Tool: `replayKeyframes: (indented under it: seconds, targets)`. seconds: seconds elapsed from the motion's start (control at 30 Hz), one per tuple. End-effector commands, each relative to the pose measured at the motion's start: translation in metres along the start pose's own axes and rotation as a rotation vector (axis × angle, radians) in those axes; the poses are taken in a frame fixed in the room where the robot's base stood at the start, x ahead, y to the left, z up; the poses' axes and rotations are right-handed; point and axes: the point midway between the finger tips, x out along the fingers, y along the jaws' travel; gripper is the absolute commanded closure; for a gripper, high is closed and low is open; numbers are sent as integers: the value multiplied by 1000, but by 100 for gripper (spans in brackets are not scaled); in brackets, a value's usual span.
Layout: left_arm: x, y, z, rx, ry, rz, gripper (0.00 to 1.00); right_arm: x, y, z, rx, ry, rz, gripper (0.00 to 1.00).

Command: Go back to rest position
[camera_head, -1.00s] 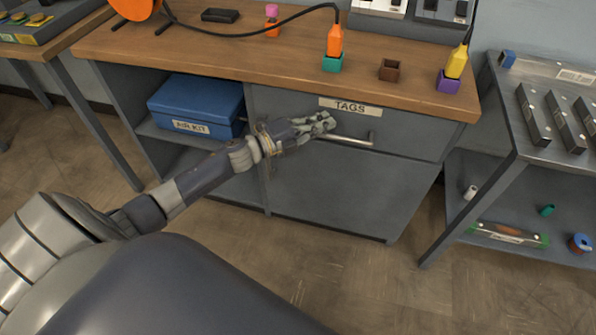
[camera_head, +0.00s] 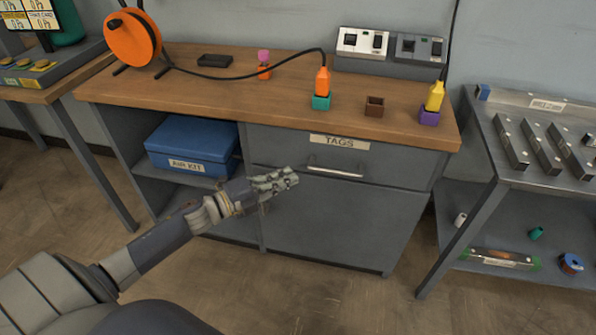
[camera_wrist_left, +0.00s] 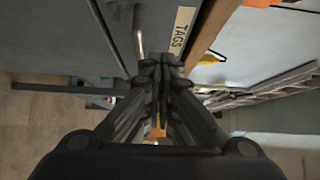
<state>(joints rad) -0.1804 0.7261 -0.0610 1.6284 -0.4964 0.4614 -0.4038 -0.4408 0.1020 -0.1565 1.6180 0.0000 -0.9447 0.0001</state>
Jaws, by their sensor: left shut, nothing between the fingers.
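My left gripper (camera_head: 286,179) is in front of the grey cabinet, a little below and left of the handle of the TAGS drawer. Its fingers are shut with nothing between them, and it is apart from the handle (camera_head: 336,172). The TAGS drawer (camera_head: 385,165) looks closed. In the left wrist view my gripper's fingers (camera_wrist_left: 160,90) are together, with the drawer handle (camera_wrist_left: 139,35) and the TAGS label (camera_wrist_left: 182,30) beyond them. My right gripper does not show.
The wooden bench top (camera_head: 200,90) carries an orange cable reel (camera_head: 133,38), a teal socket (camera_head: 321,102), a brown box (camera_head: 374,107) and a purple socket (camera_head: 429,116). A blue AIR KIT box (camera_head: 193,145) sits on the shelf. A metal cart (camera_head: 490,200) stands at right. Floor in front is clear.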

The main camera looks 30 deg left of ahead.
Motion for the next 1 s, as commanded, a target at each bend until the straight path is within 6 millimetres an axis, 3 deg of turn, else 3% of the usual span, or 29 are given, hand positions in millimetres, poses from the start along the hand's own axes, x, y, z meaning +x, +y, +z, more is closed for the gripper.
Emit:
replayKeyframes:
  seconds: [0.2,0.47,0.57,0.67,0.83,0.93,1.0]
  targets:
    - [-19,0,0,-1,0,0,100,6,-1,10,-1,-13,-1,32]
    - [-23,1,0,-3,-3,0,100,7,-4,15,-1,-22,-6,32]
    - [-23,10,3,-45,-42,11,100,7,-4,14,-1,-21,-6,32]
    - [-26,37,9,-163,-147,41,100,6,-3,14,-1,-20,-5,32]
    - [-46,122,12,-496,-438,152,100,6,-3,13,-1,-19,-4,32]
    - [-68,180,-4,-703,-614,241,100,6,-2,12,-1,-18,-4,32]
    - [-86,221,-25,-846,-734,315,100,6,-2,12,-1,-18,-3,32]
